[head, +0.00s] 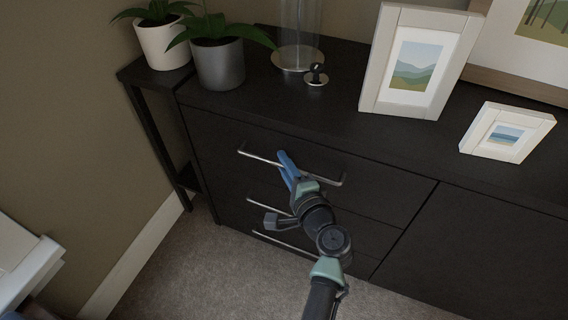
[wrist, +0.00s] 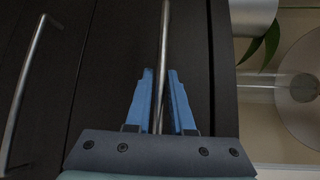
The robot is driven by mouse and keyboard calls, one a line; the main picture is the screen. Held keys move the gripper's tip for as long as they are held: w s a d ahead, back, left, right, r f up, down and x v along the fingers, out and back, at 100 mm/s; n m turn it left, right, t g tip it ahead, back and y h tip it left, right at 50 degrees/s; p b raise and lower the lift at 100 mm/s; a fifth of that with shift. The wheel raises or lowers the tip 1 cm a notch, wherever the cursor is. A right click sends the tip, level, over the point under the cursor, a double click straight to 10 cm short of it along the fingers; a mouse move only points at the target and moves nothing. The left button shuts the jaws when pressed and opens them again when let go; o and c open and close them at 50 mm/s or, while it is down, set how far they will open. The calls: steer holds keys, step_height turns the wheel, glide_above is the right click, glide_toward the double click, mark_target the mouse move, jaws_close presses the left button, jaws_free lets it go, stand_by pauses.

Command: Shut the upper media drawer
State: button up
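The upper media drawer (head: 215,142) is the top one of the stacked drawers at the left of a black cabinet. Its front looks about flush with the cabinet; I cannot tell if a small gap is left. Its silver bar handle (head: 258,157) also shows in the wrist view (wrist: 164,40). My gripper (head: 284,158) is at the middle of this handle. In the wrist view its blue fingers (wrist: 160,72) stand on either side of the bar, with narrow gaps visible beside it. My arm hides part of the lower drawers.
A lower drawer handle (head: 270,206) and the bottom handle (head: 285,243) are below. Carpet (head: 205,260) is clear in front.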

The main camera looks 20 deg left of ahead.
steer(key=shift+w+r, duration=0.1)
steer(key=shift+r, duration=0.1)
steer(key=p+v, duration=0.3)
steer(key=v, duration=1)
steer(key=shift+f+p, duration=0.15)
steer(key=shift+p, duration=0.15)
steer(key=w+d+r+n+t+h, duration=0.25)
steer(key=r+n+t, duration=0.2)
steer(key=r, duration=1.15)
steer(key=w+d+r+n+t+h, duration=0.1)
steer(key=w+r+n+t+h, duration=0.25)
steer(key=r, duration=1.35)
steer(key=s+d+r+n+t+h+p, duration=0.1)
steer(key=s+d+r+t+h, duration=0.15)
steer(key=s+r, duration=0.45)
steer(key=s+d+r+n+t+h, duration=0.1)
steer(key=s+r+t, duration=0.2)
steer(key=r, duration=0.7)
steer(key=s+d+r+n+t+h+p, duration=0.1)
steer(key=s+r+t+h, duration=0.1)
steer(key=s+r, duration=0.5)
step_height(320, 180, up, 34)
steer(key=w+p, duration=0.3)
steer(key=p, duration=2.9)
